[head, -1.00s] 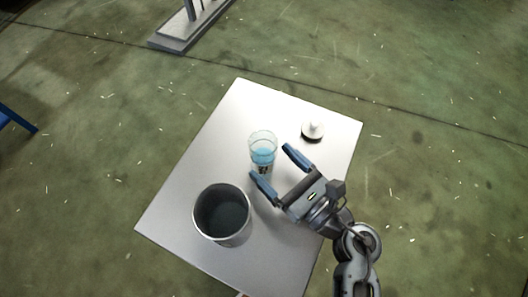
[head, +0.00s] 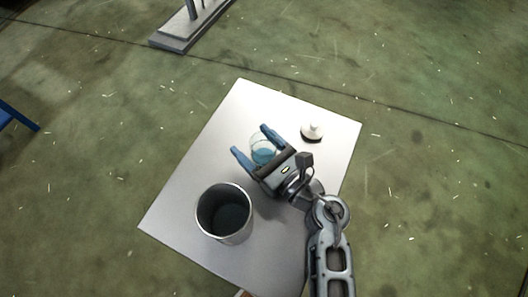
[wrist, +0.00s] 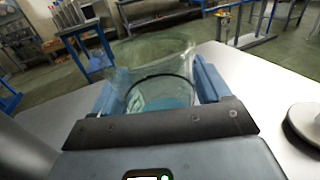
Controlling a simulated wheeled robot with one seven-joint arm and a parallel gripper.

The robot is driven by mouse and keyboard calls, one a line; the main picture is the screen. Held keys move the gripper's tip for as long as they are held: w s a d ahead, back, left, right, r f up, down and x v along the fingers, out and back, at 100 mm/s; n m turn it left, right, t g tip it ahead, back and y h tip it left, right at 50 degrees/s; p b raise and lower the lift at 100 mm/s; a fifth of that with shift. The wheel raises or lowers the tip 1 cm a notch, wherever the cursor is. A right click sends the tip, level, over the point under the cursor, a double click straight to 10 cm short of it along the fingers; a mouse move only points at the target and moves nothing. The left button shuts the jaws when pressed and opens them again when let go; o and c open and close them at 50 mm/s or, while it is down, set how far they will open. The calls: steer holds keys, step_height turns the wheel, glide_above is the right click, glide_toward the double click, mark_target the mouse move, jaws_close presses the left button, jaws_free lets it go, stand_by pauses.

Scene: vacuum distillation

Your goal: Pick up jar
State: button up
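The jar (head: 262,152) is clear glass with blue liquid in its lower part. It stands upright on the light table (head: 180,200). My gripper (head: 252,142) is open, with one blue finger on each side of the jar. In the wrist view the jar (wrist: 155,65) rises between the two fingers (wrist: 157,92). The gripper body hides the jar's bottom, and I cannot tell whether the fingers touch the glass. The white lid with a knob (head: 312,131) lies on the table to the right of the jar.
A large grey open bin (head: 224,213) stands on the table below and left of the jar, close to my gripper. The table's far left part is clear. The lid (wrist: 304,124) also shows at the right in the wrist view.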

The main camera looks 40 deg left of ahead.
steer(key=c, duration=0.9)
steer(key=shift+c, duration=0.2)
steer(key=shift+r, duration=0.15)
step_height(320, 180, up, 18)
steer(key=p, duration=0.2)
steer(key=shift+f, duration=0.25)
stand_by(0.4)
